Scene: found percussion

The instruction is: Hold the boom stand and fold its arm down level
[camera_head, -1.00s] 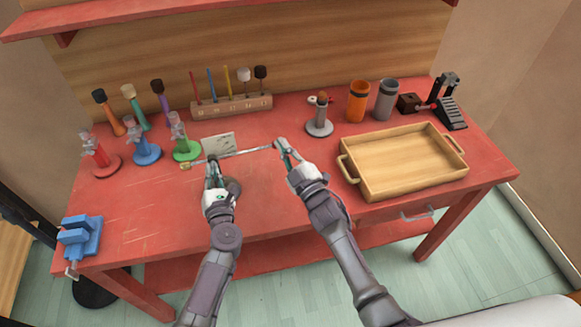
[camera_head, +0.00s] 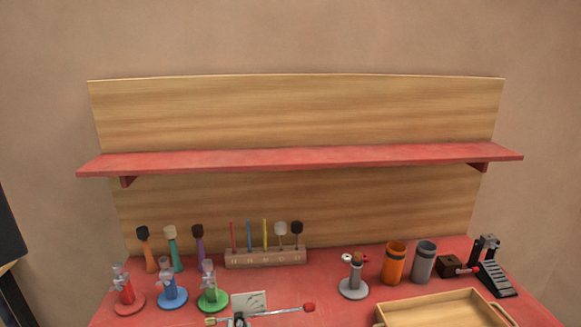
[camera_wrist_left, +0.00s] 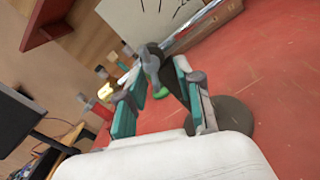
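The boom stand's thin silver arm (camera_head: 275,312) shows at the bottom edge of the head view. It has a red tip (camera_head: 309,307) at its right end and a brass-coloured end (camera_head: 211,321) at its left, and looks nearly level. In the left wrist view, the stand's dark joint (camera_wrist_left: 152,66) is between the teal fingers of my left gripper (camera_wrist_left: 160,80), which look closed on it. The silver arm (camera_wrist_left: 197,20) runs up right from there, and the round grey base (camera_wrist_left: 234,118) is partly hidden behind a finger. My right gripper is out of view.
Behind the stand are a block with coloured sticks (camera_head: 265,258) and a white card (camera_head: 249,302). Red, blue and green (camera_head: 212,297) stands are left. A small grey stand (camera_head: 354,280), cups (camera_head: 394,263) and a wooden tray (camera_head: 440,309) are right. A red shelf (camera_head: 300,159) hangs above.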

